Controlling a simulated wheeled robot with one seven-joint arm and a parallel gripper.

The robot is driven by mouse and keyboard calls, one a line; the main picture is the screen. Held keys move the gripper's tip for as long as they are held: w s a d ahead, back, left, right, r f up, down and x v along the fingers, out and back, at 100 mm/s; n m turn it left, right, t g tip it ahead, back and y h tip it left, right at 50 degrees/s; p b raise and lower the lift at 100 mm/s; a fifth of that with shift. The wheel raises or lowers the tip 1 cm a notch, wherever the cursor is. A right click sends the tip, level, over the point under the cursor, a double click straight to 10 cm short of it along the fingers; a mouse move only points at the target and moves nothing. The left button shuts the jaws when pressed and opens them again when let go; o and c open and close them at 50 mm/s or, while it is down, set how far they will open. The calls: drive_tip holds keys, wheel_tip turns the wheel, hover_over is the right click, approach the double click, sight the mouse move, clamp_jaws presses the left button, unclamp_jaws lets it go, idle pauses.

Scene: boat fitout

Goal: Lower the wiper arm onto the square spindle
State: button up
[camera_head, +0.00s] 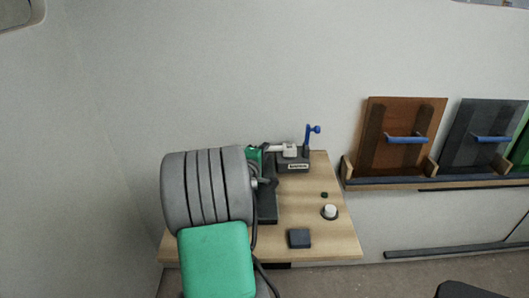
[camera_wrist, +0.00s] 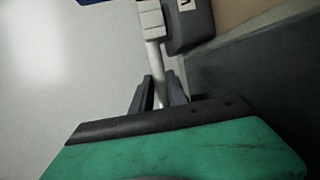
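The wiper arm, a pale rod with a blocky white head (camera_head: 289,152), lies level at the back of the wooden bench. Its head is over or on a dark labelled box (camera_head: 293,166). In the wrist view the rod (camera_wrist: 153,58) runs up to the white head, beside the dark box (camera_wrist: 188,28). My gripper (camera_wrist: 159,88) has its two dark fingers close against both sides of the rod and appears shut on it. In the head view my gripper (camera_head: 266,149) is at the rod's left end, its fingers hardly visible. I cannot make out the square spindle; the head may cover it.
A blue lever (camera_head: 308,137) stands at the box's right end. A white knob on a dark base (camera_head: 330,211), a small dark green piece (camera_head: 324,195) and a dark square block (camera_head: 299,238) are on the bench (camera_head: 338,240). Panels with blue handles (camera_head: 404,138) lean along the wall to the right.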

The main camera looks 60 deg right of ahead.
drive_tip(key=o, duration=0.5)
